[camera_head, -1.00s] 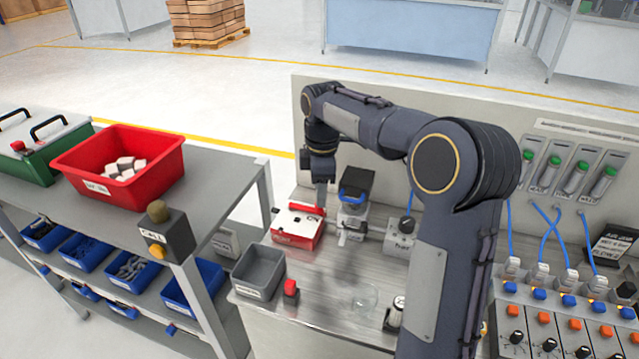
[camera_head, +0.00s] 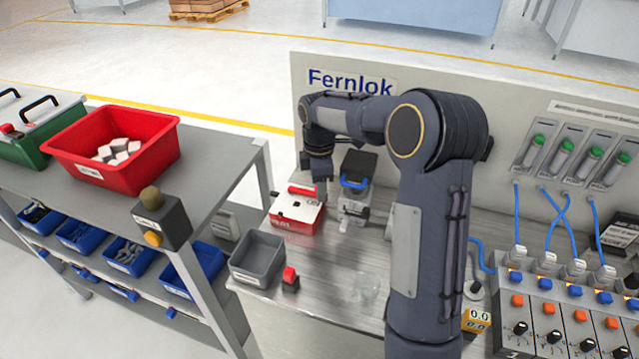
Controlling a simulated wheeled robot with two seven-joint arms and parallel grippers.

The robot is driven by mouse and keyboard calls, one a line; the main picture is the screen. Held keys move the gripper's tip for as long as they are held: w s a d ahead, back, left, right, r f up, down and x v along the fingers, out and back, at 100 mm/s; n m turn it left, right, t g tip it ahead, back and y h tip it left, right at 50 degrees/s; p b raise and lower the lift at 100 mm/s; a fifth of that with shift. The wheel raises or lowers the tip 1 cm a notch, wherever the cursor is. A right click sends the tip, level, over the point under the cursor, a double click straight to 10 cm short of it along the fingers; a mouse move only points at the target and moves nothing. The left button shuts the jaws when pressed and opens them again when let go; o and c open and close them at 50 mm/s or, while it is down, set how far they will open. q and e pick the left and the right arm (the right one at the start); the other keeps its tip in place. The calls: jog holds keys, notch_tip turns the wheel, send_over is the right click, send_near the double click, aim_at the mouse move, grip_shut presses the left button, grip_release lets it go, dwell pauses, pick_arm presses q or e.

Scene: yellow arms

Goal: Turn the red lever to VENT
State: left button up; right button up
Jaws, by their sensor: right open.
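A white-topped box with a red front (camera_head: 295,223) stands on the metal bench. A red bar (camera_head: 301,189), possibly the red lever, lies along its back edge. No VENT marking is readable. My right gripper (camera_head: 321,193) points down at the back right corner of this box, just right of the red bar. It is open, but its fingers are small and partly merge with the box behind, so I cannot tell whether they touch anything. My left gripper is not in view.
A device with a blue handle (camera_head: 354,183) stands close to the right of my gripper. A grey bin (camera_head: 257,260) and a red button (camera_head: 290,276) are at the bench's front left. A panel with knobs (camera_head: 560,318) is at the right. The bench's middle front is mostly clear.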

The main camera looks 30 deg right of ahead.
jog(key=shift+c, duration=0.2)
grip_shut()
